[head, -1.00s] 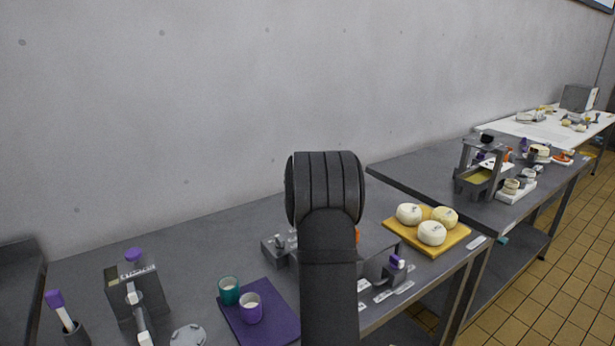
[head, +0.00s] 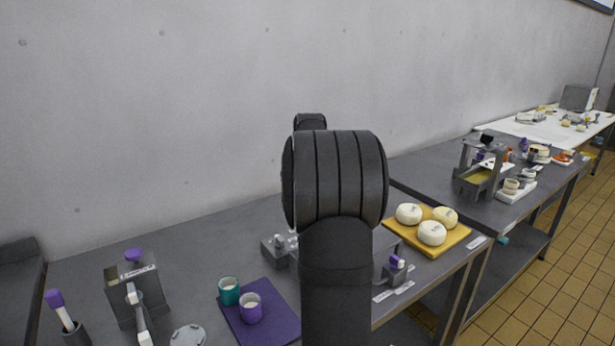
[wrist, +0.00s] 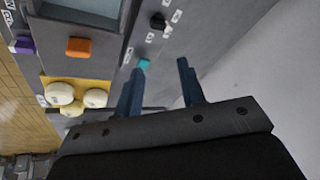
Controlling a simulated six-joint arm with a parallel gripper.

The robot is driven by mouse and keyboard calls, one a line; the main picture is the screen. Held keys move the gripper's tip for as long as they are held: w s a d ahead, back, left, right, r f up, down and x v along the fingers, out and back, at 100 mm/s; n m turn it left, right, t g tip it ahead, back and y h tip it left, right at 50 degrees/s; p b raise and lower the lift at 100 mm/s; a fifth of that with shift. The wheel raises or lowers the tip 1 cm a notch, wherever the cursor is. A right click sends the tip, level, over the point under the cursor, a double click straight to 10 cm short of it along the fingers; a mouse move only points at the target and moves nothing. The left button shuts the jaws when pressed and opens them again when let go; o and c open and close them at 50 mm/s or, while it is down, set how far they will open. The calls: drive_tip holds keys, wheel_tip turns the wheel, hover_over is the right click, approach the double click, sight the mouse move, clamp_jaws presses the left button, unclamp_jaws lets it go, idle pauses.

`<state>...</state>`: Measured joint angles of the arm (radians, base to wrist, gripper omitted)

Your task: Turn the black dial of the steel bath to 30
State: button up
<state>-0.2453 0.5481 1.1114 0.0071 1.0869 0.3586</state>
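In the wrist view the steel bath (wrist: 92,5) is at the top left, a grey basin with a pale inside, cut off by the frame. A small black dial (wrist: 158,20) stands beside it on a grey surface, with small white labels around it. I cannot read where it points. My gripper (wrist: 157,70) is open and empty, its two blue-grey fingers apart, with the dial beyond the fingertips and not touched.
An orange block (wrist: 78,46), a purple knob (wrist: 22,44) and a small teal piece (wrist: 143,65) are near the bath. White cheeses lie on a yellow board (head: 458,238). Two cups stand on a purple mat (head: 275,312) at left. The concrete wall (head: 180,120) rises behind the table.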

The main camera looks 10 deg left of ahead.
wheel_tip(320, 180, down, 5)
drive_tip(key=w+m, duration=0.2)
drive_tip(key=m, duration=0.6)
drive_tip(key=a+v, duration=0.1)
drive_tip(key=v, duration=0.8)
drive_tip(key=shift+s+d+r, duration=0.15)
drive_tip(key=shift+d+r, duration=0.05)
drive_tip(key=shift+r, duration=0.2)
idle(0.6)
